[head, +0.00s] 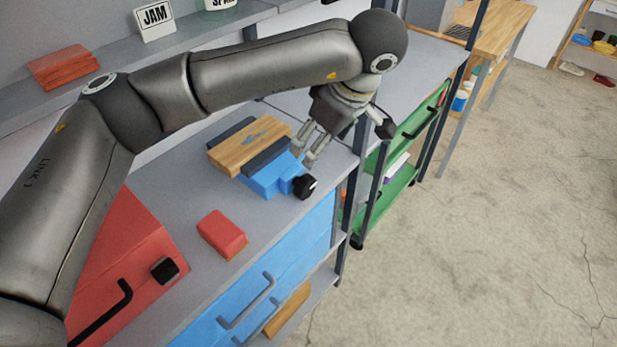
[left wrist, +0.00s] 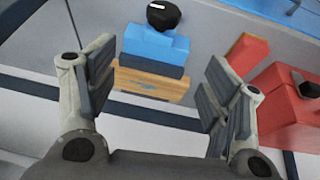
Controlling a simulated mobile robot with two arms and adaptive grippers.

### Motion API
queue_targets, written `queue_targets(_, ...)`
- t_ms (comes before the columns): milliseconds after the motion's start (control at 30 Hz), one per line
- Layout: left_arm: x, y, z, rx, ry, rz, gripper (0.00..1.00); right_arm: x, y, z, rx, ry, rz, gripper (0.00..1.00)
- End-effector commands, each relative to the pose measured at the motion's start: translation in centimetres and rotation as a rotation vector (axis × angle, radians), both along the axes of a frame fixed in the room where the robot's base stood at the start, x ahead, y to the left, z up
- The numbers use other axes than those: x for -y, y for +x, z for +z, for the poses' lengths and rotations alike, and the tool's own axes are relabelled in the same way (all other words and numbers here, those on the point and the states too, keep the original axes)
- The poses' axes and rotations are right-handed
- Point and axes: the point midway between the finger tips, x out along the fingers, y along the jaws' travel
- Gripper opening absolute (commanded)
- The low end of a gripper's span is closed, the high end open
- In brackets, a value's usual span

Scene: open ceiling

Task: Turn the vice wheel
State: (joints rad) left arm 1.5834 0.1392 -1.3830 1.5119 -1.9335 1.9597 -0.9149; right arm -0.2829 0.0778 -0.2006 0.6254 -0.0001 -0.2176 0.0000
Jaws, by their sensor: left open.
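The blue vice (head: 266,178) stands on the grey worktop, with a wooden board (head: 248,146) between its dark jaws. Its black wheel (head: 304,187) is at the end facing the front edge. In the left wrist view the wheel (left wrist: 164,15) is at the top, beyond the blue body (left wrist: 155,45) and the board (left wrist: 150,84). My left gripper (head: 346,142) is open and empty, above the worktop, above and to the right of the vice. It does not touch the wheel. In the left wrist view its fingers (left wrist: 160,68) spread on both sides of the vice. My right gripper is not in view.
A red block (head: 222,234) and a red box (head: 125,265) with a black handle lie left of the vice. A shelf (head: 110,62) runs behind. A dark post (head: 363,125) stands right of the vice, by a green cart (head: 385,195). Open floor lies right.

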Motion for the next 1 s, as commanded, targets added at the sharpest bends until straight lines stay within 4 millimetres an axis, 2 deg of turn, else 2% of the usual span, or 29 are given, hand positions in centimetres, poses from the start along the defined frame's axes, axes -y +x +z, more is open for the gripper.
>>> queue_targets(33,0.0,0.0,-1.2,0.0,-0.001,0.0,0.73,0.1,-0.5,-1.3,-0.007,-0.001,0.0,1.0)
queue_targets(300,0.0,0.0,-4.4,0.0,-0.001,0.0,0.73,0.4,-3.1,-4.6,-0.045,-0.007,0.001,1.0)
queue_targets(467,0.0,0.0,-6.1,0.0,-0.001,0.0,0.73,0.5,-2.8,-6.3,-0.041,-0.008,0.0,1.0)
queue_targets(667,-0.2,0.2,-7.1,-0.001,-0.002,0.0,0.73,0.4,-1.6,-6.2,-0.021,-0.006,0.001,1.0)
queue_targets(1000,-1.9,1.8,-12.6,-0.005,-0.001,0.002,0.73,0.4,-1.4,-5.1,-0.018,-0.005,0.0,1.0)
